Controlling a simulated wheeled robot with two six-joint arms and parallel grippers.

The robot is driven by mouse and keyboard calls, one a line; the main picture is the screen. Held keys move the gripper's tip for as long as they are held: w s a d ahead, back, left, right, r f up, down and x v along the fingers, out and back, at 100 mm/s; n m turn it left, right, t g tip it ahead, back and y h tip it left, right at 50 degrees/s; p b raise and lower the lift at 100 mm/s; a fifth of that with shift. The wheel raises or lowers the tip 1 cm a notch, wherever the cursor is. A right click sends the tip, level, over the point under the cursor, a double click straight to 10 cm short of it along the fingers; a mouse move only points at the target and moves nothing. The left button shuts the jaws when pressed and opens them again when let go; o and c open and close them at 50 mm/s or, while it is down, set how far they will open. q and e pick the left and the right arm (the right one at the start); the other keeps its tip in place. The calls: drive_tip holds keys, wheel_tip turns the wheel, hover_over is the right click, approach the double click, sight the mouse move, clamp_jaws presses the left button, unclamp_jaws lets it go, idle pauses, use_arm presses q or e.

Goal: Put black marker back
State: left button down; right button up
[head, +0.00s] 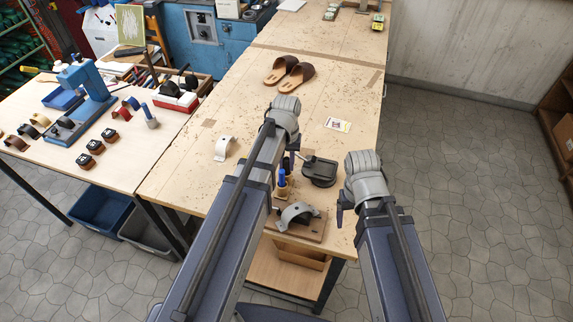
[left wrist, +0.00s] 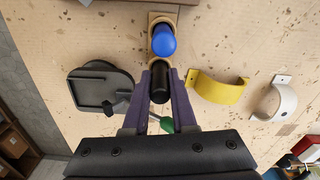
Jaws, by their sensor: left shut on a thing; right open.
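In the left wrist view my left gripper (left wrist: 160,92) is shut on the black marker (left wrist: 160,80), whose dark round end shows between the purple fingertips. Just beyond it a blue marker (left wrist: 163,42) stands in a small wooden holder (left wrist: 174,17). In the head view the blue marker (head: 282,177) and the holder (head: 281,192) are beside my left gripper (head: 290,162). The black marker cannot be made out there. I cannot tell whether its lower end touches the holder. My right gripper (head: 340,214) is open and empty by the table's right edge.
A black plate-like device (head: 320,172) stands close to my left gripper. A white strap (head: 223,148), a yellow strap (left wrist: 218,90), a card (head: 338,125) and sandals (head: 288,73) lie about. The table's middle is mostly clear.

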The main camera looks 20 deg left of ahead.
use_arm(q)
drive_tip(key=shift+f, duration=0.15)
drive_tip(key=c, duration=0.7)
unclamp_jaws()
wheel_tip(320, 180, up, 12)
drive_tip(key=p, duration=1.2)
drive_tip(key=shift+r, duration=0.2)
drive_tip(key=s+d+m, duration=0.1)
drive_tip(key=s+d, duration=0.2)
drive_tip(key=s, duration=0.1)
drive_tip(key=s+d+m, duration=0.2)
drive_tip(key=s+d, duration=0.2)
drive_tip(key=s, duration=0.1)
drive_tip(key=s+d+m+y, duration=0.1)
drive_tip(key=s+d+m, duration=0.1)
drive_tip(key=s, duration=0.3)
drive_tip(key=shift+s+d, duration=0.2)
drive_tip(key=shift+d, duration=0.55)
